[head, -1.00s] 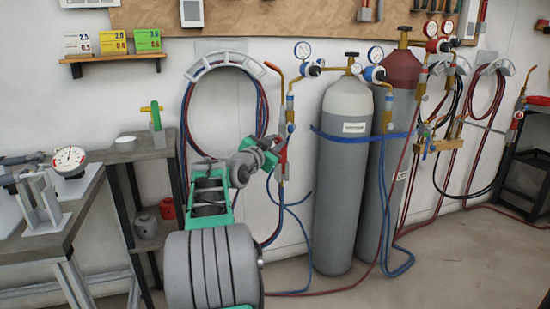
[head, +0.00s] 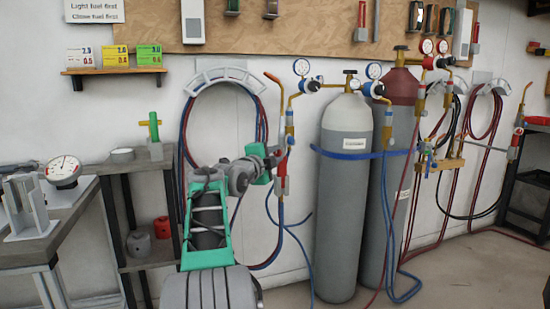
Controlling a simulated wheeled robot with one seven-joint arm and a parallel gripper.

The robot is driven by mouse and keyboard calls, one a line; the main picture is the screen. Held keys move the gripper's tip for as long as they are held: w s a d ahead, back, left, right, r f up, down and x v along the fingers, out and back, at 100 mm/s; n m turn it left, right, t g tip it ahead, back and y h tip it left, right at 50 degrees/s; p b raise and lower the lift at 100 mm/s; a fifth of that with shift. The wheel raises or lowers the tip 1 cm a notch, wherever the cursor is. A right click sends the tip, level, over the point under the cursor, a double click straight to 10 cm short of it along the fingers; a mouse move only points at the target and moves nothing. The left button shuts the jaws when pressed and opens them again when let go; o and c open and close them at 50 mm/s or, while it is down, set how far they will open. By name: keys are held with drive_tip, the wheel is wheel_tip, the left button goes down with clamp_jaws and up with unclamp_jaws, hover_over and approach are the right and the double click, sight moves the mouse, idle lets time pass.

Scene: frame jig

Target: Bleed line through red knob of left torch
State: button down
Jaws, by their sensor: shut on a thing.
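The left torch (head: 289,119) hangs upright on the wall beside the grey cylinder, with a brass tube bent at its top and a red and grey lower part. My gripper (head: 279,160) comes in from the left and is shut at the torch's lower body, at its red knob. The knob is mostly hidden by the jaws and too small to make out clearly. Blue and red hoses run down below the torch. Another torch (head: 520,112) with a red part is at the far right.
The grey cylinder (head: 342,200) stands just right of the torch, strapped beside a red-topped cylinder (head: 402,85). A hose hanger (head: 222,76) with looped hoses is behind my arm. A shelf unit (head: 145,167) and a bench (head: 52,235) stand at left.

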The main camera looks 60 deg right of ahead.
drive_tip(key=shift+m, duration=1)
drive_tip(key=c, duration=1.2)
unclamp_jaws()
drive_tip(key=a+p, duration=0.1)
drive_tip(key=a, duration=0.6)
drive_tip(key=shift+a, duration=0.4)
